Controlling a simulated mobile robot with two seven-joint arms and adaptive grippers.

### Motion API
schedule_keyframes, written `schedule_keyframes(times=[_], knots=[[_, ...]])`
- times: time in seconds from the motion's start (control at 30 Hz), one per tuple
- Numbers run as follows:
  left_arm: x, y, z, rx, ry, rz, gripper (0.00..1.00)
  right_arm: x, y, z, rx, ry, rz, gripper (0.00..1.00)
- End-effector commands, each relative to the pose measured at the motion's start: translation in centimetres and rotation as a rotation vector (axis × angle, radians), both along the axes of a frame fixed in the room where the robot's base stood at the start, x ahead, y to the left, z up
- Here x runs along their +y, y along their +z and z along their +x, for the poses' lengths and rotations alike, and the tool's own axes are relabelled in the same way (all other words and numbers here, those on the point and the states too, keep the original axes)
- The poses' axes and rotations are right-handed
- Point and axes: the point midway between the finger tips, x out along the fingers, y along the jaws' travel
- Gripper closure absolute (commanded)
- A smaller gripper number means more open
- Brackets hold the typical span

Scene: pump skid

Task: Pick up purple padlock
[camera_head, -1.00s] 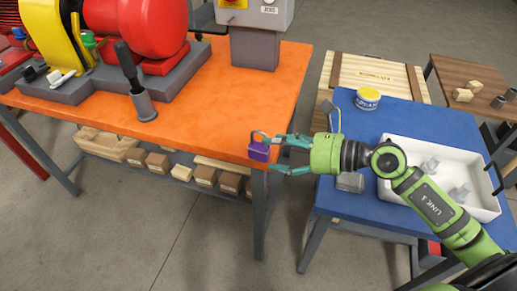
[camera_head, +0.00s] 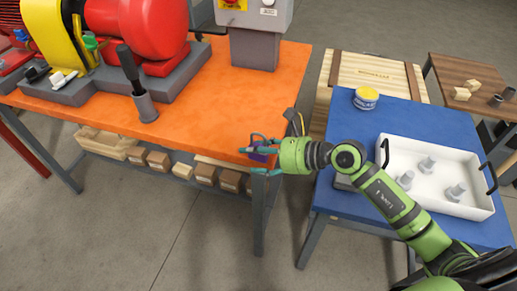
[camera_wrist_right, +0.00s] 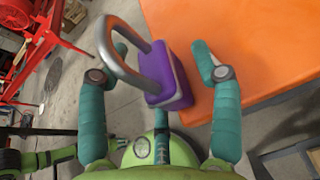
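The purple padlock (camera_head: 259,156) with a grey shackle is at the front right corner of the orange workbench (camera_head: 215,100). In the head view my right gripper (camera_head: 256,161) covers part of it, with one teal finger above and one below. In the right wrist view the padlock (camera_wrist_right: 170,78) lies between the two spread fingers of the right gripper (camera_wrist_right: 158,55), its shackle toward the left finger. Gaps show beside the body, so the gripper looks open around it. What supports the padlock cannot be told. My left gripper is not in view.
A red and yellow pump (camera_head: 135,35) stands on the workbench. Boxes fill the shelf below. The floor in front is clear.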

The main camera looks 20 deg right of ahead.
Motion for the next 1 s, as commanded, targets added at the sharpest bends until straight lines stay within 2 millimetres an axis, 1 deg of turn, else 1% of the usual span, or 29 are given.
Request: schedule_keyframes(times=[0.03,0.07,0.1,0.13,0.17,0.47,0.57,0.73,0.87,0.93,1.0], knots=[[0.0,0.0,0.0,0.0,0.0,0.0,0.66,0.0,0.0,0.0,0.0,0.0,0.0,0.58],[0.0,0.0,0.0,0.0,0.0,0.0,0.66,0.0,0.0,0.0,0.0,0.0,0.0,0.7],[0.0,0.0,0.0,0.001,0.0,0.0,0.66,0.0,0.0,0.0,0.0,0.0,0.0,0.86],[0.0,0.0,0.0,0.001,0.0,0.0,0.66,0.0,0.0,0.0,0.0,0.0,0.0,0.98],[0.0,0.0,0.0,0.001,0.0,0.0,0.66,0.0,0.0,0.0,0.0,0.0,0.0,1.0],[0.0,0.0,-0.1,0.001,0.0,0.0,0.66,0.0,0.1,0.0,-0.001,0.0,0.001,1.0],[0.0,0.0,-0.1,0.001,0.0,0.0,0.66,0.0,0.4,0.0,-0.003,0.001,0.0,1.0],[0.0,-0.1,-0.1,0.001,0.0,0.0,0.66,-0.1,2.0,0.0,-0.006,0.001,-0.001,1.0],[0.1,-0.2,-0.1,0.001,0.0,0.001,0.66,0.0,4.2,0.0,-0.009,0.001,-0.002,1.0],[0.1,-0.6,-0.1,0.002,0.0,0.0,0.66,-1.1,4.6,-1.0,-0.002,-0.002,-0.004,1.0],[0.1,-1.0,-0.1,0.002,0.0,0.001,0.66,-2.1,5.5,-2.2,-0.002,0.0,-0.007,1.0]])
